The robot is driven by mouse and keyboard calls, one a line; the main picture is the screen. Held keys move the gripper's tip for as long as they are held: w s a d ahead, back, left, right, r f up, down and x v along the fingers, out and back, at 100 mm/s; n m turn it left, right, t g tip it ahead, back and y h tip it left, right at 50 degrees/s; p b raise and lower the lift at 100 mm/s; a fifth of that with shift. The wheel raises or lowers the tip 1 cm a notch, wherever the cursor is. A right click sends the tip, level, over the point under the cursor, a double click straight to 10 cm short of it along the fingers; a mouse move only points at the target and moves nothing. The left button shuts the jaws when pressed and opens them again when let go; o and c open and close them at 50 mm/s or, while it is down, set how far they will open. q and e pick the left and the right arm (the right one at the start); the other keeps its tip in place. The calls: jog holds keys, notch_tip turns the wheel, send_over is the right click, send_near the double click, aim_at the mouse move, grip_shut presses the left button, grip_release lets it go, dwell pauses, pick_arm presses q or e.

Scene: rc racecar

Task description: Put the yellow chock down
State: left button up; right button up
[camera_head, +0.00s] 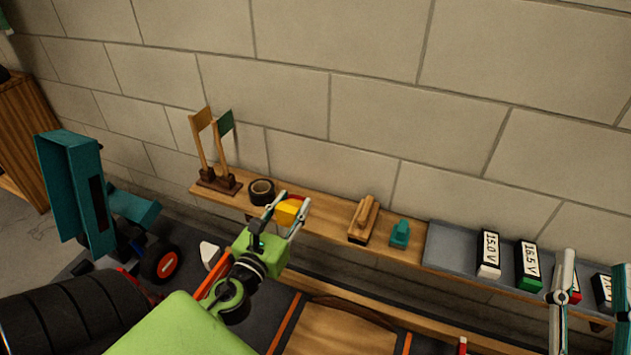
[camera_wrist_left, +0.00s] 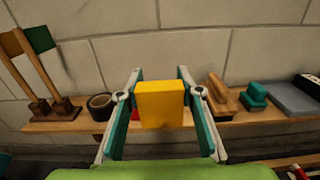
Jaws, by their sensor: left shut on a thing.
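The yellow chock (camera_head: 287,212) is a small yellow block. My left gripper (camera_head: 287,203) is shut on it, in front of or over the wooden shelf (camera_head: 320,223). In the left wrist view the chock (camera_wrist_left: 160,105) sits between the two fingertips (camera_wrist_left: 160,85) and hides part of the shelf. I cannot tell whether its underside touches the shelf. A red thing (camera_head: 296,197) shows just behind the chock. My right gripper (camera_head: 591,265) is at the right edge, its two fingers apart with nothing visibly held.
On the shelf, a black tape roll (camera_head: 261,191) and two small flags (camera_head: 213,145) stand left. A wooden brush (camera_head: 363,220) and teal block (camera_head: 400,233) stand right, then a grey mat (camera_head: 450,245) with labelled batteries (camera_head: 489,254). The block wall (camera_head: 400,100) rises behind.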

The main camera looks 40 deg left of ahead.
pick_arm(q)
jog(key=shift+s+d+r, duration=0.1)
jog(key=shift+s+r, duration=0.05)
jog(key=shift+s, duration=0.1)
pick_arm(e)
jog(key=shift+w+f, duration=0.1)
jog(key=shift+f, duration=0.1)
